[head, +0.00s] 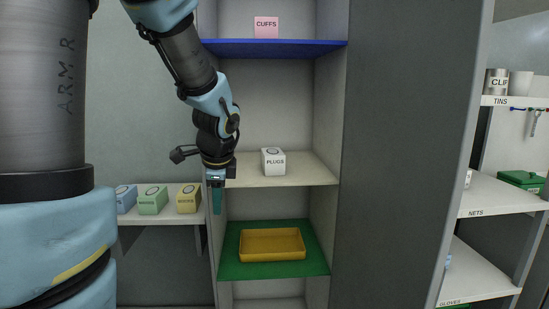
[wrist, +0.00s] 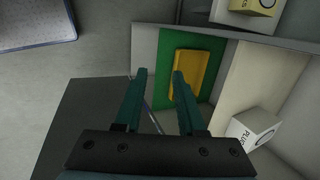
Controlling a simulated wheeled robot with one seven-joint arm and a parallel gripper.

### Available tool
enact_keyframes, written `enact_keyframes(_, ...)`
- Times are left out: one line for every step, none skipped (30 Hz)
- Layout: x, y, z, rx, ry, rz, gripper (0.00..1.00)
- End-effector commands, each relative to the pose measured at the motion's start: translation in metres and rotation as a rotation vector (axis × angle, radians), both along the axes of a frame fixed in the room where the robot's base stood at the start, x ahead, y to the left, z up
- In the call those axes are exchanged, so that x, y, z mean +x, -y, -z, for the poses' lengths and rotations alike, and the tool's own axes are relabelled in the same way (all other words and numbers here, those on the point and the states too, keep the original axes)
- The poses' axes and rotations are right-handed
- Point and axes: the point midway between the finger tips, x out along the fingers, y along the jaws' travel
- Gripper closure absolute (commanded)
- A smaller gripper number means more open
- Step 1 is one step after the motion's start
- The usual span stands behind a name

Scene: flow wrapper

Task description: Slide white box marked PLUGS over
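The white box marked PLUGS (head: 273,162) stands upright on the cream middle shelf (head: 308,172) of the cabinet.
A yellow tray (head: 272,246) sits on the green lower shelf (head: 300,268). A pink CUFFS box (head: 266,27) is on the blue shelf above. Blue, green and yellow boxes (head: 154,200) stand on a side shelf at left. A grey panel (head: 410,150) borders the cabinet at right.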

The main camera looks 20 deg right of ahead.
Motion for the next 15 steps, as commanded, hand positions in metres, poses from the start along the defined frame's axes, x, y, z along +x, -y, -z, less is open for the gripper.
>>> enact_keyframes(0.013,0.023,-0.014,0.075,0.043,0.191,0.68)
enact_keyframes(0.02,0.036,-0.022,0.129,0.069,0.309,0.71)
enact_keyframes(0.029,0.053,-0.034,0.203,0.106,0.464,0.75)
enact_keyframes(0.035,0.065,-0.042,0.259,0.133,0.573,0.79)
enact_keyframes(0.04,0.078,-0.051,0.315,0.159,0.677,0.82)
enact_keyframes(0.045,0.094,-0.062,0.388,0.195,0.806,0.87)
enact_keyframes(0.049,0.106,-0.07,0.441,0.22,0.894,0.9)
enact_keyframes(0.052,0.117,-0.077,0.491,0.243,0.975,0.93)
enact_keyframes(0.056,0.129,-0.087,0.555,0.272,1.068,0.98)
enact_keyframes(0.058,0.138,-0.093,0.598,0.291,1.128,1.0)
enact_keyframes(0.059,0.145,-0.098,0.637,0.308,1.182,1.0)
enact_keyframes(0.061,0.154,-0.105,0.681,0.326,1.239,1.0)
enact_keyframes(0.061,0.158,-0.108,0.708,0.336,1.273,1.0)
enact_keyframes(0.062,0.163,-0.111,0.73,0.345,1.302,1.0)
enact_keyframes(0.063,0.167,-0.114,0.752,0.354,1.328,1.0)
